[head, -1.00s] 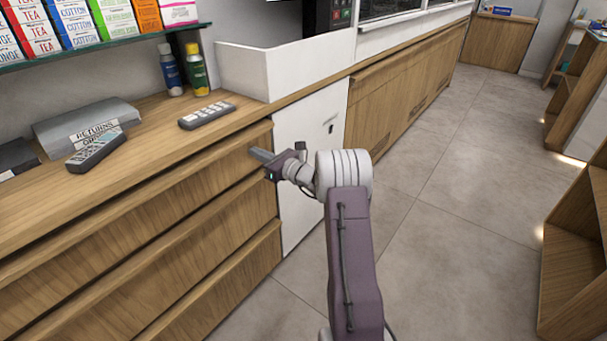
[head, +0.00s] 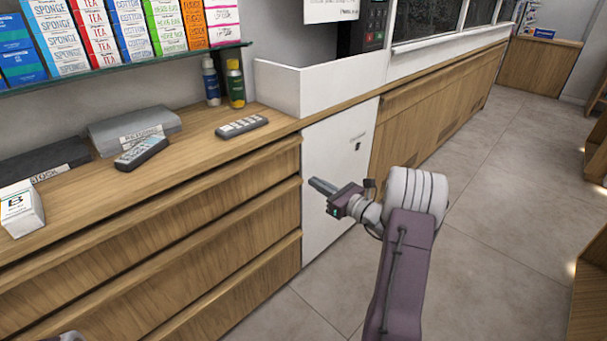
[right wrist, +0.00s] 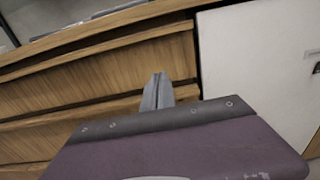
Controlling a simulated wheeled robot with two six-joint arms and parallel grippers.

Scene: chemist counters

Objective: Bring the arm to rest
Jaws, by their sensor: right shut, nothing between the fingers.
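My right gripper (head: 322,187) is shut and empty. It hangs in front of the counter, level with the drawers and in front of the white panel (head: 335,160). In the right wrist view its closed fingers (right wrist: 158,92) point toward the wooden drawer fronts (right wrist: 100,82), with the white panel to the right. My right arm (head: 405,255) comes up from the lower right of the head view. Only a small piece at the lower left edge of the head view may be my left arm; its gripper is not seen.
The wooden counter (head: 200,140) carries two remotes, a grey one (head: 141,152) and a darker one (head: 242,127), a grey box (head: 130,128), a black box (head: 45,162), a small white box (head: 20,210) and two bottles (head: 235,84). Open floor (head: 500,190) lies to the right.

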